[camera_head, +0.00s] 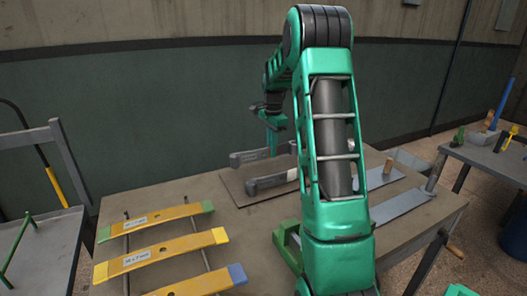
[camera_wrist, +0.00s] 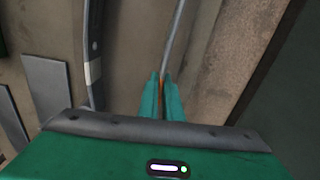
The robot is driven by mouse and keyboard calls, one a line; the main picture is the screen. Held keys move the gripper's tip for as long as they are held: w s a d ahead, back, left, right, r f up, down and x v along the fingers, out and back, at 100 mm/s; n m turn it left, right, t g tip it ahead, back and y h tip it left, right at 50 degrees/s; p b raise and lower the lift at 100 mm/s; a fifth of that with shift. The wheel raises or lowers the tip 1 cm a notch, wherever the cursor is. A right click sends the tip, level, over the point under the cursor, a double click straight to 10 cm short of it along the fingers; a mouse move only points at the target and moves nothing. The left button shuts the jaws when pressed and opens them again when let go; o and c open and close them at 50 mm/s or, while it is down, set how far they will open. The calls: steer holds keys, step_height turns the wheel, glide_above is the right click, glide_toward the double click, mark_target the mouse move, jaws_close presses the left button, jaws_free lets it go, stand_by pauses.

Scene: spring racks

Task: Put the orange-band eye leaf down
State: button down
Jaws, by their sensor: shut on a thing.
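My gripper (camera_head: 273,146) is over the back of the table, fingers pointing down. In the wrist view its fingers (camera_wrist: 162,95) are closed on a narrow grey bar, the orange-band eye leaf (camera_wrist: 175,40), with a sliver of orange between the fingertips. In the head view this leaf (camera_head: 248,158) is a grey bar with a thick rounded end, at or just above a dark flat board (camera_head: 232,188). I cannot tell whether it touches the board. My arm hides its right part.
A second grey leaf with a white band (camera_wrist: 92,73) lies beside it; it also shows in the head view (camera_head: 268,184). Several yellow leaves (camera_head: 160,218) rest on rods at front left. Flat grey plates (camera_head: 400,203) lie at right. A wall stands close behind.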

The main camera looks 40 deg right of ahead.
steer(key=shift+f, duration=1.9)
steer(key=c, duration=1.9)
jaws_free()
steer(key=shift+f, duration=0.15)
steer(key=shift+c, duration=0.2)
step_height(320, 180, up, 12)
steer(key=shift+f, duration=0.15)
steer(key=shift+r, duration=0.3)
steer(key=shift+s, duration=0.1)
